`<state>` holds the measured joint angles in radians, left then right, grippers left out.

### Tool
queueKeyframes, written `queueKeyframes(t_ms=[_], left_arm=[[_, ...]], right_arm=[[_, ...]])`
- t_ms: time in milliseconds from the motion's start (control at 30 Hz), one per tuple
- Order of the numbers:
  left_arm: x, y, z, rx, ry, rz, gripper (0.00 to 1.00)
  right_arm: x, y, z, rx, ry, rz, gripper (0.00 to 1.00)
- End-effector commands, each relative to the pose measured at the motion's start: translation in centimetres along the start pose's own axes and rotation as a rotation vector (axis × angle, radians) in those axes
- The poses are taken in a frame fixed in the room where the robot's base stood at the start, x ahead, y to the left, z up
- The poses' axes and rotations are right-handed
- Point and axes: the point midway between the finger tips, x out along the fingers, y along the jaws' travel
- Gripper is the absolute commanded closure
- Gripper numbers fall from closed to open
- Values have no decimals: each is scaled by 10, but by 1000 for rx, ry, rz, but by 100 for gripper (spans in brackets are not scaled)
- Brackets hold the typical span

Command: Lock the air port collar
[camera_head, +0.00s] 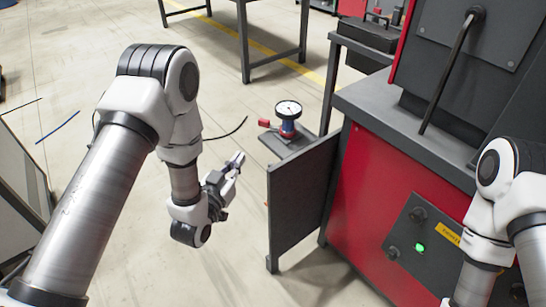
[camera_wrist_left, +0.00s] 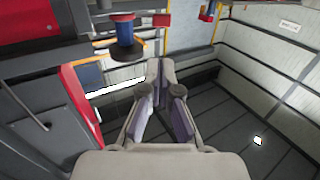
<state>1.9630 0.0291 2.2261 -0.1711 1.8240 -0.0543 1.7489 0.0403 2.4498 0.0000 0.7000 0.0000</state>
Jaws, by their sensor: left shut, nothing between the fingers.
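A round white-faced gauge (camera_head: 288,109) sits on top of a blue body (camera_head: 288,128) on a small dark plate beside the red machine. A red handle (camera_head: 264,123) sticks out to its left. The blue body (camera_wrist_left: 125,30), with red bands, and a red block (camera_wrist_left: 161,19) also show at the top of the left wrist view. I cannot tell which part is the collar or how it is set. My left gripper (camera_head: 237,161) is shut and empty, in front of and left of the gauge, apart from it. Its fingers (camera_wrist_left: 160,75) also show in the wrist view. My right gripper is out of view.
A dark upright panel (camera_head: 300,195) stands right of my left gripper, below the gauge plate (camera_head: 271,146). The red machine (camera_head: 375,190) with a green lit button (camera_head: 420,247) fills the right. Open floor (camera_head: 240,265) lies below my left gripper.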

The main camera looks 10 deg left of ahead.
Motion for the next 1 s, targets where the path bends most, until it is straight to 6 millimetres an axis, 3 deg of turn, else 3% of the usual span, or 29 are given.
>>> queueKeyframes(t_ms=[33, 400, 533, 1000], left_arm=[[1, 0, 6, 1, 5, 0, 100], [2, 0, 2, 1, 6, 0, 100], [12, 0, 2, 3, 8, 1, 100], [108, 0, 2, 2, 9, 0, 100]], right_arm=[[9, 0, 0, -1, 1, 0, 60], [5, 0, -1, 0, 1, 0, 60], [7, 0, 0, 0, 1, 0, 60], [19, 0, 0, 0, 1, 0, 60]])
